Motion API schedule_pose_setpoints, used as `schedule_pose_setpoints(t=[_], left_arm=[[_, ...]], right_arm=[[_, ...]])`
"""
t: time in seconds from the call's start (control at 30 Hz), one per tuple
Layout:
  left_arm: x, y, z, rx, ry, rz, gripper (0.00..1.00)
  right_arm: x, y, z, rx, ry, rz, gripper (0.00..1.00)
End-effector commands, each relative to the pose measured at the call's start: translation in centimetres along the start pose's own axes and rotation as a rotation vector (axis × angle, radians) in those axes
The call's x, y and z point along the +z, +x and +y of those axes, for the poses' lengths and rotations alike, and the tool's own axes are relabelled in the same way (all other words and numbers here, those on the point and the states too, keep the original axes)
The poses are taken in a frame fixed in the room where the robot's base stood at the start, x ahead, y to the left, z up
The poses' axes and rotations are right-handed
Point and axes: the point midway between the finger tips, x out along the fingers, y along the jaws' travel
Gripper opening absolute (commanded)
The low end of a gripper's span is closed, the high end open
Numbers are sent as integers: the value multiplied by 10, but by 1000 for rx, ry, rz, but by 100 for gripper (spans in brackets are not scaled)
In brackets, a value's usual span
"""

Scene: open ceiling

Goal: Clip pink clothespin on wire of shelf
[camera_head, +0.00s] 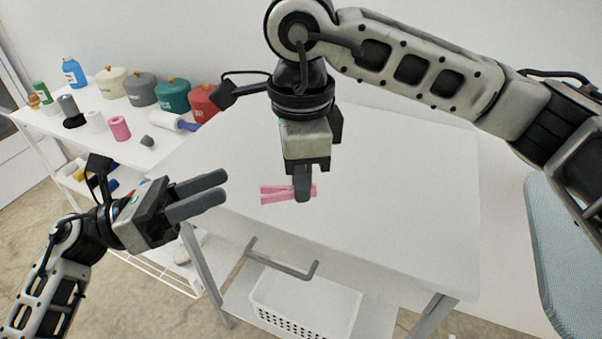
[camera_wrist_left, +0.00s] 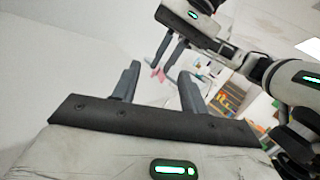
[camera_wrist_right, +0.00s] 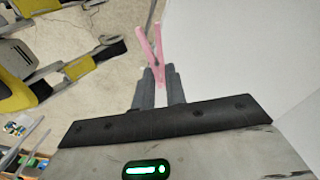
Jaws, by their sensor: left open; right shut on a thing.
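The pink clothespin (camera_head: 275,194) is held above the white table in the head view. My right gripper (camera_head: 302,196) is shut on it, pointing down. In the right wrist view the clothespin (camera_wrist_right: 157,50) sticks out beyond the fingertips (camera_wrist_right: 159,78), its two legs spread in a V. In the left wrist view the clothespin (camera_wrist_left: 157,73) is small, beyond the left fingers. My left gripper (camera_head: 222,190) is open and empty, left of the clothespin. The wire of the shelf cannot be made out for certain; a white wire-like lower rack (camera_head: 160,273) shows under the shelf at left.
The white table (camera_head: 400,190) has a bare top. A white shelf (camera_head: 130,152) at left holds lidded canisters (camera_head: 172,95), bottles (camera_head: 74,72) and rolls. A perforated white basket (camera_head: 305,305) stands under the table. A light blue padded board (camera_head: 570,260) is at right.

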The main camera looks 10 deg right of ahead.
Motion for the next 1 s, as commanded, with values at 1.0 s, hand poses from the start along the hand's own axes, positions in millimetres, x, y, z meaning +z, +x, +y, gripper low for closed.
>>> schedule_pose_setpoints(t=[1.0], left_arm=[[-33, 67, -4, -110, 300, 266, 44]], right_arm=[[0, 0, 0, 0, 0, 0, 0]])
